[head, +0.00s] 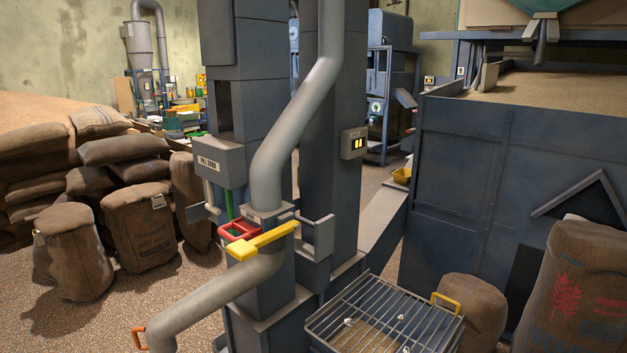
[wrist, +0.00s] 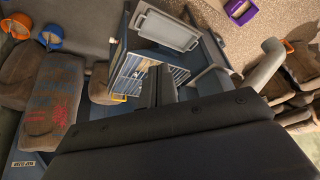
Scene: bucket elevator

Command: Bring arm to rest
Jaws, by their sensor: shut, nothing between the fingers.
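My gripper (wrist: 158,84) shows in the wrist view as two dark fingers, close together, with nothing between them. The dark body of my wrist fills the lower part of that view. The fingers hang in front of the barred grate (wrist: 130,72) of the elevator's inlet, and I cannot tell the distance. The head view shows no part of my arm or gripper. There, the bucket elevator (head: 335,190) stands in the middle, with a grey bent pipe (head: 290,120), a yellow lever (head: 263,241) and a red handle (head: 238,230). The inlet grate (head: 385,315) is at lower right.
Full sacks (head: 145,225) stand at left; a printed sack (head: 575,290) is at right, beside a large blue bin (head: 460,190). The wrist view shows a grey tray (wrist: 165,30), a purple container (wrist: 240,10) and an orange bucket (wrist: 17,25). Grain-strewn floor (head: 110,325) is open at lower left.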

